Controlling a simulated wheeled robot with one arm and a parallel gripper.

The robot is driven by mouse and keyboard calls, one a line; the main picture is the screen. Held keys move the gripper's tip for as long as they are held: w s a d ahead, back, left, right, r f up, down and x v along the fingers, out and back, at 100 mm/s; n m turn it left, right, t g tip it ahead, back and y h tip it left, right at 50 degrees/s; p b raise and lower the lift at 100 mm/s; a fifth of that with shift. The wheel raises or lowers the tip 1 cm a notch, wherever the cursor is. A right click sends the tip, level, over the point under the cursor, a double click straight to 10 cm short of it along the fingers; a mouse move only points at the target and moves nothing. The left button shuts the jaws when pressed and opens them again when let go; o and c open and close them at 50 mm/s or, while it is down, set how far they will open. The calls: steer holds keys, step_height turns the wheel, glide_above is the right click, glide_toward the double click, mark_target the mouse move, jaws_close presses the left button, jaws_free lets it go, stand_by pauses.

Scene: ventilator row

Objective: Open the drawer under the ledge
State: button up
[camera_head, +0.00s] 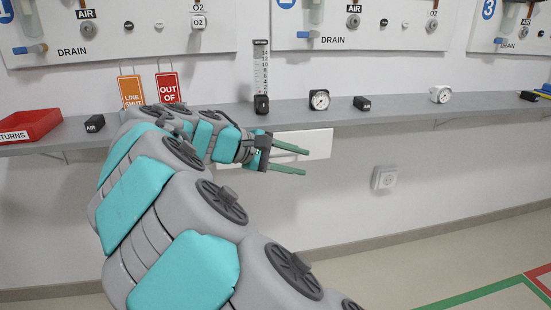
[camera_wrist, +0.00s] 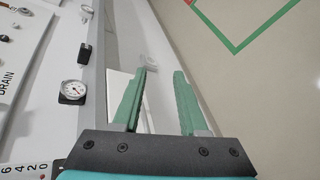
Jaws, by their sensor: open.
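The drawer (camera_head: 318,142) is a plain white front under the grey ledge (camera_head: 400,110), right of centre in the head view. My arm and gripper hide its left part. I cannot tell whether it stands out from the wall. My gripper (camera_head: 305,161) is in front of it, with its two green fingers apart, pointing right and empty. In the wrist view, the fingers of my gripper (camera_wrist: 164,72) are spread, and a white panel that looks like the drawer (camera_wrist: 118,88) shows beside the left finger. I cannot tell whether they touch.
On the ledge stand a red tray (camera_head: 30,125), black AIR blocks, an orange tag (camera_head: 131,90), a red tag (camera_head: 168,87), a flow tube (camera_head: 261,75) and gauges (camera_head: 319,99). A socket (camera_head: 384,178) is on the wall below. The floor at right looks clear.

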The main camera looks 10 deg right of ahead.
mark_target(273, 156)
steer(key=w+a+f+n+t+h, duration=0.25)
steer(key=w+a, duration=0.35)
steer(key=a, duration=0.4)
steer(key=shift+n+y, duration=0.25)
steer(key=shift+w+r+b+x, duration=0.1)
steer(key=shift+r+x, duration=0.05)
steer(key=shift+x, duration=1.05)
steer(key=shift+w+r+b+x, duration=0.1)
steer(key=shift+x, duration=1.15)
steer(key=shift+w+r+b+x, duration=0.1)
steer(key=shift+r+x, duration=0.05)
steer(key=shift+x, duration=1.05)
steer(key=shift+c, duration=0.3)
jaws_close()
